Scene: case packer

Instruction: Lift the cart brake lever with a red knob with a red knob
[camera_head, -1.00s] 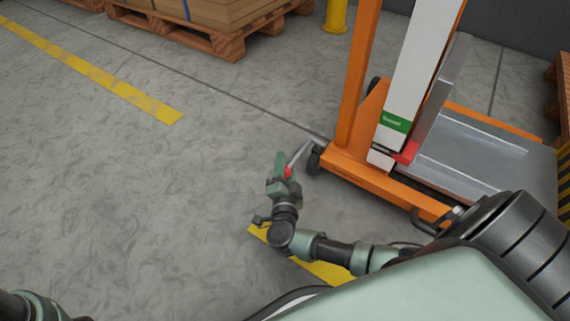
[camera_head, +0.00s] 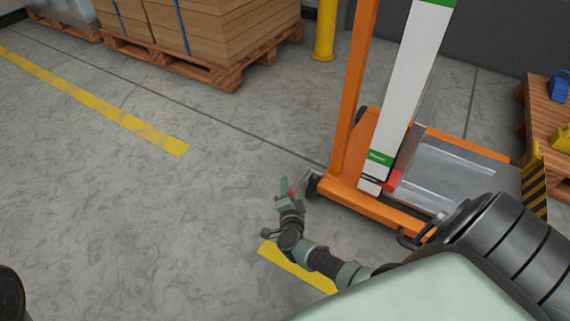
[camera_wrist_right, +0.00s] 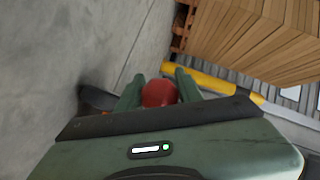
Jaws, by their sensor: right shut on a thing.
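The brake lever is a thin grey bar (camera_head: 302,182) at the lower left corner of the orange cart (camera_head: 365,203), beside a small black wheel. Its red knob (camera_head: 291,193) shows between the fingers of my right gripper (camera_head: 287,188). In the right wrist view the round red knob (camera_wrist_right: 159,93) sits between the two green fingers, and the gripper (camera_wrist_right: 158,90) is shut on it. The lever bar is mostly hidden by the knob and gripper in that view. My left gripper is not in view.
A pallet of brown boards (camera_head: 215,30) stands at the back beside a yellow post (camera_head: 326,30). A wooden pallet (camera_head: 545,110) with blue and yellow items is at the right. Yellow floor tape (camera_head: 290,268) lies under my right arm.

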